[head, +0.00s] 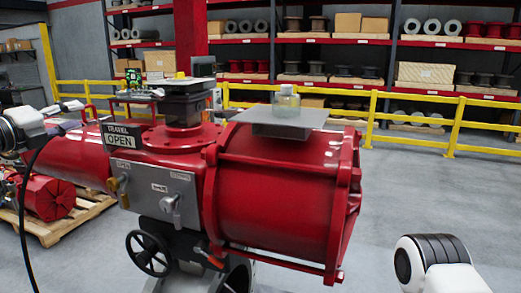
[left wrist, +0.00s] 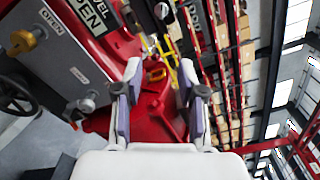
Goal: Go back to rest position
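The large red valve actuator (head: 280,190) fills the middle of the head view, with a grey control panel (head: 160,192), a "TRAVEL OPEN" sign (head: 122,137) and a black handwheel (head: 147,253). My left gripper (head: 70,106) is at the left edge of the head view, beside the actuator's left end. In the left wrist view my left gripper (left wrist: 160,68) has its two fingers apart, with nothing held between them. The red body (left wrist: 155,110) shows behind the fingers. Part of my right arm shows at the lower right of the head view; its gripper is out of view.
A grey plate (head: 275,120) with a small clear jar (head: 287,97) lies on top of the actuator. A red part on a wooden pallet (head: 47,232) is at the left. Yellow railing (head: 400,93) and shelving stand behind. The floor at right is clear.

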